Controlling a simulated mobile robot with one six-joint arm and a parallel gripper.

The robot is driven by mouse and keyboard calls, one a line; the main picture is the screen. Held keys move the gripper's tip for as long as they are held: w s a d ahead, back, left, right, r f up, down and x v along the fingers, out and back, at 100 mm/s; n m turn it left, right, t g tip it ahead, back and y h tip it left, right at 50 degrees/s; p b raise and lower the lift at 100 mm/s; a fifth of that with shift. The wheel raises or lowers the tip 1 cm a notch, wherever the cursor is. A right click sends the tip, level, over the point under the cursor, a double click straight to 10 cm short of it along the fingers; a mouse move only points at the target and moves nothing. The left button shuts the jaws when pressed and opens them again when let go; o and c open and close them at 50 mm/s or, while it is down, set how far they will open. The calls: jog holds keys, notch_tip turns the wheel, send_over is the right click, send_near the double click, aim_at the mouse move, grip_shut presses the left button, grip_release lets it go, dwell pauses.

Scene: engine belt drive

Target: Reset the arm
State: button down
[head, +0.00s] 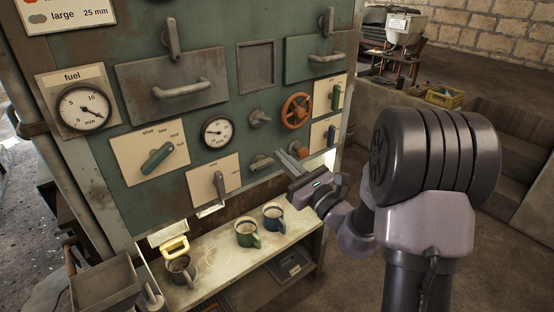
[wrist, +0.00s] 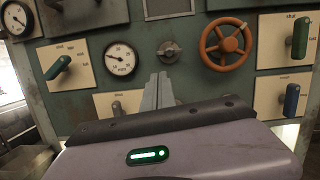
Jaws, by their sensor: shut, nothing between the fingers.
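My arm reaches in from the right of the head view, and my gripper (head: 284,156) is in front of the lower part of the green machine panel (head: 150,200). Its two grey fingers are together, with nothing between them. In the wrist view, my gripper (wrist: 158,92) shows its fingers closed side by side, pointing at the panel below a small grey knob (wrist: 169,51). Part of the panel behind the gripper body is hidden. I cannot tell the exact gap between the fingertips and the panel.
The panel carries an orange handwheel (head: 296,111), a fuel gauge (head: 84,108), a smaller gauge (head: 217,132), a green selector (head: 157,158) and a grey lever (head: 219,185).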

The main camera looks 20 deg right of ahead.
jog(key=s+a+r+n+g+y, duration=0.2)
jog(key=a+n+g+y, duration=0.15)
jog(key=a, duration=0.25)
jog(key=s+a+r+n+g+y, duration=0.1)
jog(key=s+a+n+g+y, duration=0.15)
jog(key=a+n, duration=0.2)
jog(key=s+a+f+n+g, duration=0.2)
jog(key=s+a+n+g, duration=0.7)
jog(key=s+a, duration=0.45)
jog(key=s+d+f+n+g+h, duration=0.2)
jog(key=s+d+f+n+h, duration=0.15)
jog(key=s, duration=0.45)
jog(key=s+d+n+t+h, duration=0.2)
jog(key=s+d+n+h, duration=0.2)
jog(key=d+h, duration=0.3)
jog(key=shift+s+d+f+n+t, duration=0.2)
jog(key=shift+d+f+n+t, duration=0.2)
jog(key=shift+d+n, duration=0.3)
jog(key=shift+r, duration=0.1)
